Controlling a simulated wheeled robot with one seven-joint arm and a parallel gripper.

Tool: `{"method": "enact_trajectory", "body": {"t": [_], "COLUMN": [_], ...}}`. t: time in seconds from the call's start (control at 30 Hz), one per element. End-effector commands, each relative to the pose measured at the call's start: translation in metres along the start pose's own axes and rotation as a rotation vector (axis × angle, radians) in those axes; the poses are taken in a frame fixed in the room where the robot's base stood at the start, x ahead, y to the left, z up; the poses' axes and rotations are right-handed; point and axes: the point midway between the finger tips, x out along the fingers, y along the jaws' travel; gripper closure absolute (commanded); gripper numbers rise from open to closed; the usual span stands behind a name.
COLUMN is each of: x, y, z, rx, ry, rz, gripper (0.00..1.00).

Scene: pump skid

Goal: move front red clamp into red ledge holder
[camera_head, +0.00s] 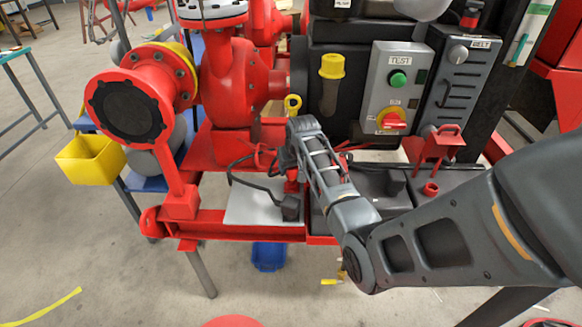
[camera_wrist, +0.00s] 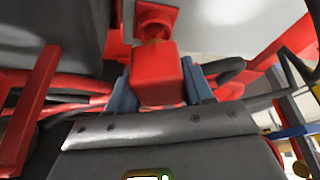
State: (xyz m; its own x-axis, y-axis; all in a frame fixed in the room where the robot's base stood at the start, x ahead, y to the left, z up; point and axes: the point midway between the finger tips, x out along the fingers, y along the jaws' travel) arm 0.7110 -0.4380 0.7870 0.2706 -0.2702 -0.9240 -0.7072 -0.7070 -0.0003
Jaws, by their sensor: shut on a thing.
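My gripper (camera_head: 290,165) reaches down over the front of the skid. In the wrist view its two blue-grey fingers (camera_wrist: 158,92) are closed on the sides of a red block (camera_wrist: 156,77), which I take for the front red clamp. Below the gripper in the head view, a small red part (camera_head: 291,187) shows, mostly hidden by my arm. In the wrist view a round red piece on a square red plate (camera_wrist: 156,22) lies just beyond the block; I cannot tell whether they touch. I cannot tell for sure which part is the red ledge holder.
A red bracket (camera_head: 440,143) and a small red ring (camera_head: 430,188) stand to the right by the black boxes. A grey plate with a black cable (camera_head: 255,205) lies left of my gripper. The red pump (camera_head: 230,85) and control box (camera_head: 392,85) stand behind.

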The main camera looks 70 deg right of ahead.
Motion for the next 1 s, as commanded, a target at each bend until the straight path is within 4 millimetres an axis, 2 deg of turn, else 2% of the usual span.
{"method": "enact_trajectory", "body": {"t": [1.0], "x": [0.013], "y": [0.000], "z": [0.005], "rx": [0.000], "ry": [0.001], "rz": [0.000], "gripper": [0.90]}}
